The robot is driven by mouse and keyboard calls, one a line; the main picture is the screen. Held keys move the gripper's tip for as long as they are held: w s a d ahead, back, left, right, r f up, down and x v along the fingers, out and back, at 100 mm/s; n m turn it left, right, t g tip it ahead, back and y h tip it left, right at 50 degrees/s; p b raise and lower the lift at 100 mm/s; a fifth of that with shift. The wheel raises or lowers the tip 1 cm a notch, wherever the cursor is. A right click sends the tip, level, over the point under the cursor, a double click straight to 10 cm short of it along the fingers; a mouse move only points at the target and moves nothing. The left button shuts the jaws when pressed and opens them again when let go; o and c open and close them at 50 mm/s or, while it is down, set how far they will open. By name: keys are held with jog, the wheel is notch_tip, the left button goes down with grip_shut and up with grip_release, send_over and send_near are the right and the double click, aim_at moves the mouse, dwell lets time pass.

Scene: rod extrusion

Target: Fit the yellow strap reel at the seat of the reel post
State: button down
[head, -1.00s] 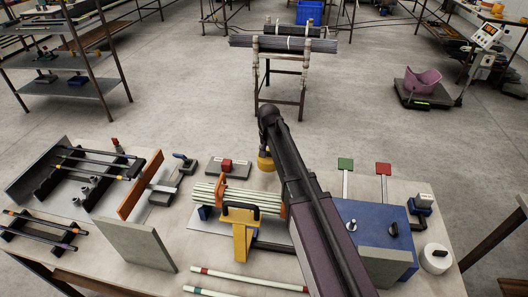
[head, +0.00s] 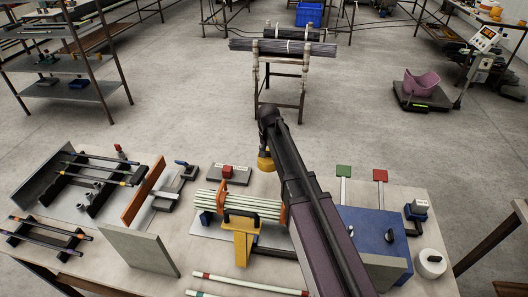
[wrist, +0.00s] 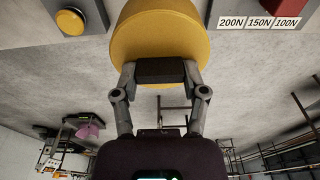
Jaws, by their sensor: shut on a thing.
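The yellow strap reel (head: 265,163) hangs under my gripper (head: 265,146) near the back edge of the bench, with bare floor behind it. In the wrist view the reel is a large yellow disc (wrist: 160,32) at the top. My gripper (wrist: 160,72) is shut on it there, its two fingers on either side of a black block at the disc's edge. The reel looks held clear of the bench. I cannot make out the reel post or its seat with certainty in either view.
A bundle of pale rods (head: 245,204) lies in a yellow-and-orange holder, left of my arm. A blue box (head: 375,235) and a white round piece (head: 430,262) stand right of my arm.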

jog(key=shift+r, duration=0.1)
notch_tip(320, 180, up, 12)
jog(key=p, duration=1.2)
jog(key=shift+s, duration=0.15)
jog(key=shift+s+f, duration=0.1)
jog(key=shift+f, duration=0.1)
